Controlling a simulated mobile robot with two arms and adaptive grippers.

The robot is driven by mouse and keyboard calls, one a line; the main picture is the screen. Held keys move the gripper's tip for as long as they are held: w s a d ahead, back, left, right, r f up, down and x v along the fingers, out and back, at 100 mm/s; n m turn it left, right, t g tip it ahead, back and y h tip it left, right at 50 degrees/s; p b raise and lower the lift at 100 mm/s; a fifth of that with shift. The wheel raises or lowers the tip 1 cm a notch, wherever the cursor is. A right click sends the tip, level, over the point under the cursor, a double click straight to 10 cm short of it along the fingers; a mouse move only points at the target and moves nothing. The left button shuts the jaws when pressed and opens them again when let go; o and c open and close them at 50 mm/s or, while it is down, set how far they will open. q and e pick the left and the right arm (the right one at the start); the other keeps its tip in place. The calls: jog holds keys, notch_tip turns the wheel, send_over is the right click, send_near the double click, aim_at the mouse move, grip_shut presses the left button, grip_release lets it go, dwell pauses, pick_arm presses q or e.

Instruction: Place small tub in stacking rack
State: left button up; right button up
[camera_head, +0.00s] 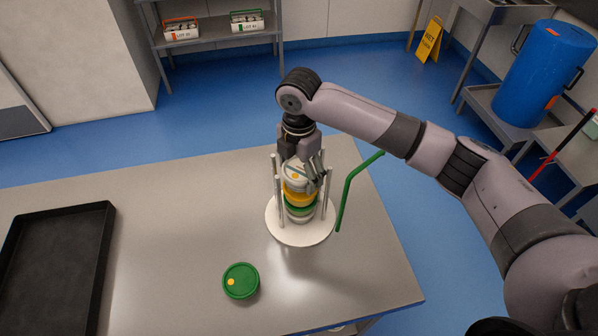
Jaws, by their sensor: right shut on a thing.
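The stacking rack has a round white base (300,235) and upright metal posts, and stands on the steel table. Inside the posts is a stack of tubs, with a yellow band (298,198) above a green one (299,211). My right gripper (306,172) points down at the top of the rack and is shut on a small white tub (296,176) with a yellow dot. This tub is at the top of the stack, between the posts. I cannot tell whether it rests on the tub below. A green round tub or lid (241,281) with a yellow dot lies in front. My left gripper is not in view.
A black tray (55,265) lies on the table (165,200) at the left. The table between tray and rack is clear. A blue barrel (543,75) and a yellow floor sign (430,40) stand beyond.

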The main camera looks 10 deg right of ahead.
aim_at(299, 170)
jog(key=shift+f, duration=0.9)
jog(key=shift+f, duration=0.1)
jog(key=o, duration=1.4)
notch_tip(299, 170, up, 11)
jog(key=b, duration=0.3)
jog(key=shift+b, duration=0.35)
jog(key=shift+r, duration=0.65)
